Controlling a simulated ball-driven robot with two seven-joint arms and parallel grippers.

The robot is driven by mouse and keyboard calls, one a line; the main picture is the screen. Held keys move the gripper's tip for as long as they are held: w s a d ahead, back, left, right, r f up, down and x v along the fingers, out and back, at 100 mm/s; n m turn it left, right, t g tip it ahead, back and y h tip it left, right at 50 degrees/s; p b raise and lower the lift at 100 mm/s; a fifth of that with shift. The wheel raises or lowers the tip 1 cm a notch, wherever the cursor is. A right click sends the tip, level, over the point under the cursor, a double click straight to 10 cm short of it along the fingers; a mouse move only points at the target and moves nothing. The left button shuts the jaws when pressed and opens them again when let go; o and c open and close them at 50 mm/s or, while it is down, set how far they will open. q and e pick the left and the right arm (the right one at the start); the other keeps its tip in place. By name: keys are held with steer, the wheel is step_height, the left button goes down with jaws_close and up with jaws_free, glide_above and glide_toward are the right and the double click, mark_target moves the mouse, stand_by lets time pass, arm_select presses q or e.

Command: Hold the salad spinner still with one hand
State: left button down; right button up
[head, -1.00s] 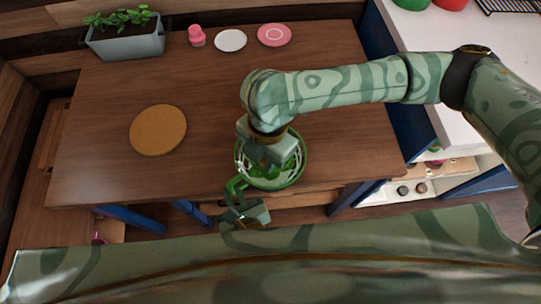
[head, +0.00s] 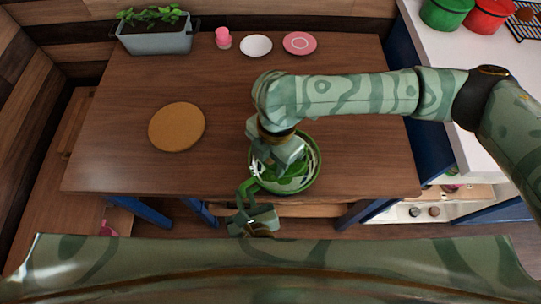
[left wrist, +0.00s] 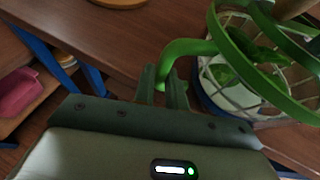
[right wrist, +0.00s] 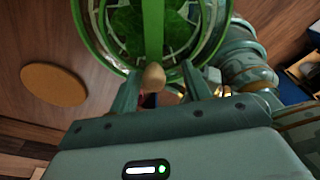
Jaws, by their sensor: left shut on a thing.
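The salad spinner (head: 313,172) stands near the table's front edge, with a green rim, a clear basket and green leaves inside. Its green side handle (head: 247,186) sticks out toward me. My left gripper (head: 244,210) is shut on that handle; the handle (left wrist: 186,48) runs down between its fingers (left wrist: 170,88) in the left wrist view. My right gripper (head: 286,158) is over the spinner's top and hides part of it. In the right wrist view, its fingers (right wrist: 159,72) are apart, with a wooden knob (right wrist: 153,78) on a green bar between them, clear of both.
A round cork mat (head: 176,127) lies on the wooden table (head: 110,165). A planter (head: 155,40), a pink-topped shaker (head: 223,38), a white plate (head: 256,46) and a pink plate (head: 299,43) are at the back. A white counter (head: 440,60) with pots stands at the right.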

step_height(320, 180, up, 12)
steer(key=w+d, duration=0.1)
stand_by(0.4)
stand_by(0.5)
arm_select(q)
steer(key=c, duration=1.4)
jaws_free()
steer(key=shift+o, duration=0.2)
steer(key=shift+s, duration=0.1)
